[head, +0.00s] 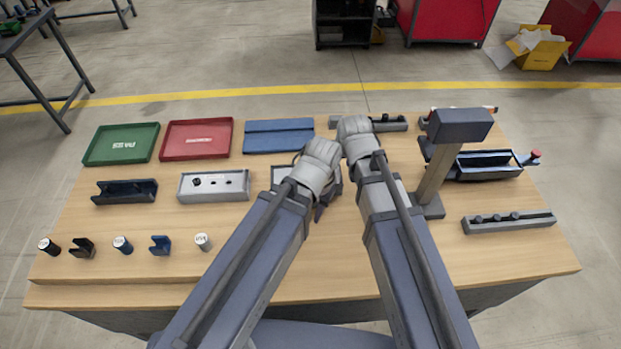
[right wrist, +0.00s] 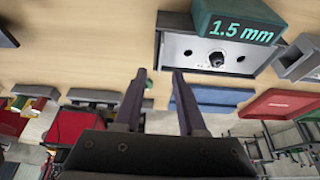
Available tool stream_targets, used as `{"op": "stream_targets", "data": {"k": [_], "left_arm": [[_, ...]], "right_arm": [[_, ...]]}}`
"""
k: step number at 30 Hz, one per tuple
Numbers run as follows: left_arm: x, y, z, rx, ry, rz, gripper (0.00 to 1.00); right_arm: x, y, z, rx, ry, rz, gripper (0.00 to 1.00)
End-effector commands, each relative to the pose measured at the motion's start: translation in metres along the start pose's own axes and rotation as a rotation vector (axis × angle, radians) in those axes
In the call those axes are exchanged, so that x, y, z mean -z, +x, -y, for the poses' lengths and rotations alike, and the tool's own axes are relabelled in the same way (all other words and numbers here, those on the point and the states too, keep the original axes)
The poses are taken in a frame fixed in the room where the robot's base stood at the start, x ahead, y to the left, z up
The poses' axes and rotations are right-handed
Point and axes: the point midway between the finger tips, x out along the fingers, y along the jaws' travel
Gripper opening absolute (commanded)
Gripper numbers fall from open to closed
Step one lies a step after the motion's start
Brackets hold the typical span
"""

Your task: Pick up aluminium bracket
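I cannot pick out an aluminium bracket with certainty in either view; my two arms hide part of the table's middle. A dark bracket-shaped part (head: 83,247) and a blue bracket-shaped part (head: 160,245) stand in the front-left row. My right gripper (right wrist: 158,72) is open with nothing held between its two dark fingers. In the head view its fingers are hidden behind the wrist. My left gripper (head: 321,208) is over the middle of the table, and one dark finger shows; its opening is hidden.
Green (head: 121,144), red (head: 196,140) and blue (head: 279,136) trays line the back left. A silver fixture (head: 213,186) sits before them. A post with a box head (head: 460,125) stands right of my right arm. The right wrist view shows a teal "1.5 mm" block (right wrist: 238,24).

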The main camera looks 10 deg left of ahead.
Motion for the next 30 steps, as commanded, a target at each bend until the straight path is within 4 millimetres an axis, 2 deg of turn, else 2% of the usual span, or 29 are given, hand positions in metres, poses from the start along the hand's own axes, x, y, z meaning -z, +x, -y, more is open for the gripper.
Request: {"op": "stream_targets", "data": {"k": [1, 8, 18, 21, 29, 30], "left_arm": [[0.0, 0.007, -0.001, 0.0, 0.0, 0.0, 0.35], [0.001, 0.009, -0.001, 0.0, 0.0, 0.0, 0.35], [0.003, 0.046, -0.004, 0.0, -0.002, 0.0, 0.35], [0.003, 0.052, -0.005, 0.0, -0.002, 0.0, 0.35], [0.003, 0.051, -0.005, 0.0, -0.002, 0.0, 0.35], [0.003, 0.051, -0.005, 0.0, -0.002, 0.0, 0.35]], "right_arm": [[-0.001, 0.007, 0.0, 0.0, 0.0, 0.0, 0.4], [0.0, 0.01, 0.0, 0.0, 0.0, 0.001, 0.4], [0.003, 0.051, 0.001, 0.0, 0.0, 0.001, 0.4], [0.003, 0.058, 0.001, 0.0, 0.0, 0.001, 0.4], [0.004, 0.057, 0.001, 0.0, 0.0, 0.001, 0.4], [0.004, 0.057, 0.001, 0.0, 0.0, 0.001, 0.35]]}}
